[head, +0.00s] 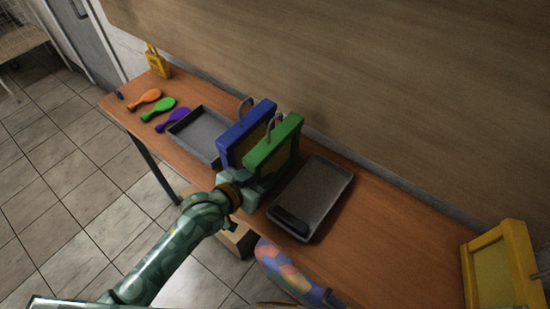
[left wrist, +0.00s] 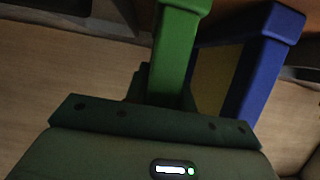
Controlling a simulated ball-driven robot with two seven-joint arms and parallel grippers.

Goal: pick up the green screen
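The green screen (head: 283,143) stands upright on the table, beside the blue screen (head: 245,133). Both have yellowish panels and a curved grey handle on top. My left gripper (head: 258,186) is at the near edge of the green screen. In the left wrist view the green frame bar (left wrist: 172,60) runs down between dark fingers (left wrist: 168,95), which sit close against both its sides; the fingertips are partly hidden. The blue screen (left wrist: 262,65) shows just to the right of the bar there. My right gripper is not in view.
A dark tray with a black bar (head: 318,190) lies right of the screens. A yellow screen (head: 490,275) stands far right. The wall (head: 380,80) is close behind.

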